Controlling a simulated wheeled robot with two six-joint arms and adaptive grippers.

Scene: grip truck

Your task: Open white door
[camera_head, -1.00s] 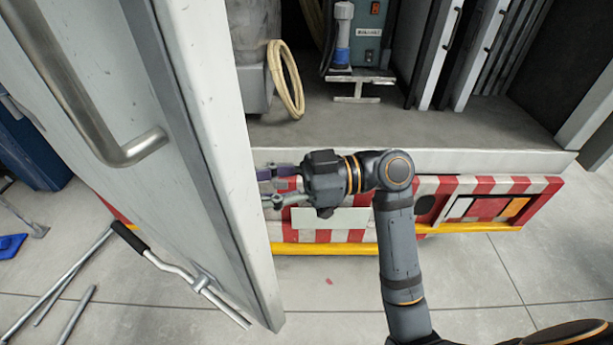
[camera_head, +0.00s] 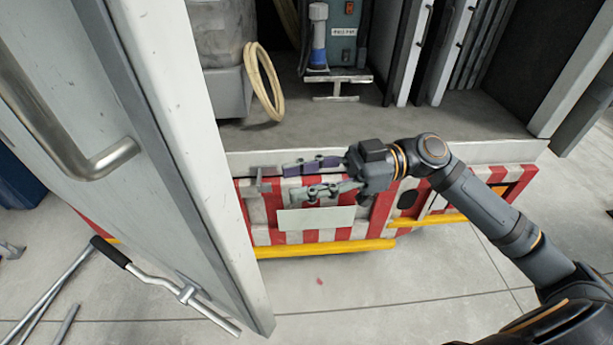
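The white door (camera_head: 168,120) stands swung out on the left, its free edge toward me, with the truck's bay exposed to its right. A metal bar handle (camera_head: 95,160) is on the door's left face. My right gripper (camera_head: 288,184) points left in front of the red-and-white striped bumper, to the right of the door's edge. Its two fingers are apart with nothing between them, and a gap shows between them and the door. My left gripper is not in view.
The bay holds a grey barrel with a coiled hose (camera_head: 263,82), a grey machine (camera_head: 345,35) and upright white panels (camera_head: 425,50). A metal pole with a black grip (camera_head: 165,272) is at lower left.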

